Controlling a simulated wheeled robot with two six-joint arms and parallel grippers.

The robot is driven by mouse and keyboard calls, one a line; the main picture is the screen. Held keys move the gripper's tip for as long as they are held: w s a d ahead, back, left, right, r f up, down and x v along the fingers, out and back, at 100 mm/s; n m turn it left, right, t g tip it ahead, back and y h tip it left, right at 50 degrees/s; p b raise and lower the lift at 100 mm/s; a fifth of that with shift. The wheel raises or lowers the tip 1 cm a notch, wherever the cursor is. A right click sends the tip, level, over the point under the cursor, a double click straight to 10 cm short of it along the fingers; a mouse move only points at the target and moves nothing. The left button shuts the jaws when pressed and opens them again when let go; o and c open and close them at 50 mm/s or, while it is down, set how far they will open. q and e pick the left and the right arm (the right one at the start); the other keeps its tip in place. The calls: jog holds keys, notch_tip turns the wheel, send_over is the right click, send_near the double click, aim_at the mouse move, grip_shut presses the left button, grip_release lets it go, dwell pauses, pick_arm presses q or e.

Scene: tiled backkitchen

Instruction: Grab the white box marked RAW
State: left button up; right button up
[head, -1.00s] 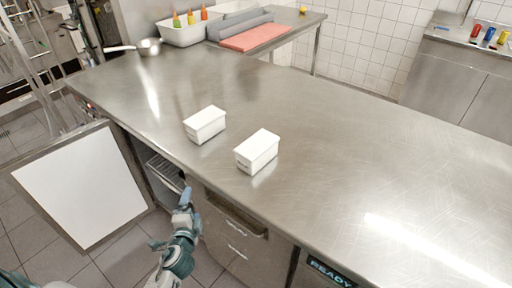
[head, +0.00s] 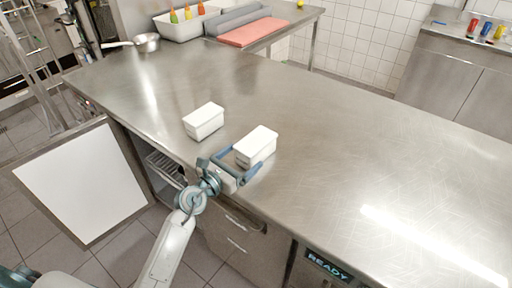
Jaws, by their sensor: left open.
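Two white lidded boxes stand on the steel counter (head: 330,165). The right box (head: 257,141) is nearer the front edge; the left box (head: 204,121) stands a little behind it to the left. No RAW marking can be read on either box. My left gripper (head: 245,158) is open at the near end of the right box, with its fingers reaching toward the box's two sides. I cannot tell whether they touch it. Part of the box's near lower end is hidden by the gripper. My right gripper is not in view.
A pan (head: 146,42), a white bin with bottles (head: 185,32) and a red board (head: 245,33) are at the far left. An open door panel (head: 85,185) hangs below the counter's left front. The counter to the right is clear.

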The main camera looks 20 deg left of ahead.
aim_at(253, 146)
pick_arm(q)
jog(key=x, duration=0.4)
jog(key=p+x, duration=0.1)
jog(key=x, duration=0.1)
jog(key=shift+w+a+f, duration=0.15)
jog(key=shift+w+a, duration=0.1)
jog(key=shift+w, duration=0.1)
jog(key=shift+s, duration=0.1)
jog(key=shift+c, duration=0.6)
jog(key=c, duration=1.1)
jog(key=shift+c, duration=0.8)
